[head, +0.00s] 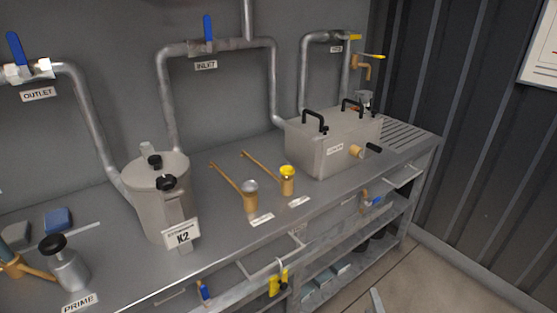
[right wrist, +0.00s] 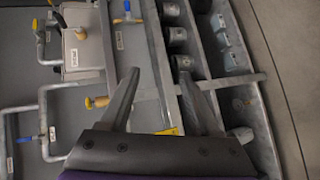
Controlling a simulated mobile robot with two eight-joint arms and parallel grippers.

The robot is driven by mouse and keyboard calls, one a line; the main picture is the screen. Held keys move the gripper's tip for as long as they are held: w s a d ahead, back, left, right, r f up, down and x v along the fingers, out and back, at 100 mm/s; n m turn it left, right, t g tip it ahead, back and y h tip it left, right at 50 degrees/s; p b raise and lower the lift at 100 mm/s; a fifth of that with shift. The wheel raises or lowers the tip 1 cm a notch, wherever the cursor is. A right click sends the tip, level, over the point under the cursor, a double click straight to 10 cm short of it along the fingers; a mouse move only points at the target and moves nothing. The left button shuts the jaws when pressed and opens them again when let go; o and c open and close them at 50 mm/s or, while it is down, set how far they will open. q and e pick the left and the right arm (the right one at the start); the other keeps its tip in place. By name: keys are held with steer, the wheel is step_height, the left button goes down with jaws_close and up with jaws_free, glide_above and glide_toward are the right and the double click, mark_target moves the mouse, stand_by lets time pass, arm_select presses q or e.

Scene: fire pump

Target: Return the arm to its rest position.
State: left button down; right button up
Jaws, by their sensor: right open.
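My right gripper (right wrist: 158,78) is open in the right wrist view, with its two dark fingers spread apart and nothing held between them. It points at the bench and shelves from some distance and appears to touch nothing. In the head view only a small grey tip, likely of my right gripper (head: 376,301), shows at the bottom edge, over the floor in front of the bench. The rest of my right arm is hidden there. My left gripper is in neither view.
Pipes with blue-handled valves (head: 208,28) rise behind. Open shelves (head: 340,262) lie below. The floor (head: 450,285) at right is clear.

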steer(key=s+a+f+m+g+y, duration=0.1)
steer(key=s+f+m+g, duration=0.15)
steer(key=s+m, duration=0.3)
steer(key=s+a+f+m+g, duration=0.1)
steer(key=s+a+m+g, duration=0.1)
steer(key=s+m+g, duration=0.4)
steer(key=s+a+f+m+g+y, duration=0.1)
steer(key=s+f+m, duration=0.1)
steer(key=s+m, duration=0.35)
arm_select(q)
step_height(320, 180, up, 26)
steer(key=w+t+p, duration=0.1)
steer(key=p, duration=2.1)
arm_select(e)
step_height(320, 180, up, 26)
steer(key=n+t, duration=0.1)
steer(key=shift+s+a+f, duration=0.25)
steer(key=shift+s, duration=0.15)
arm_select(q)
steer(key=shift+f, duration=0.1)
arm_select(e)
steer(key=shift+s, duration=0.1)
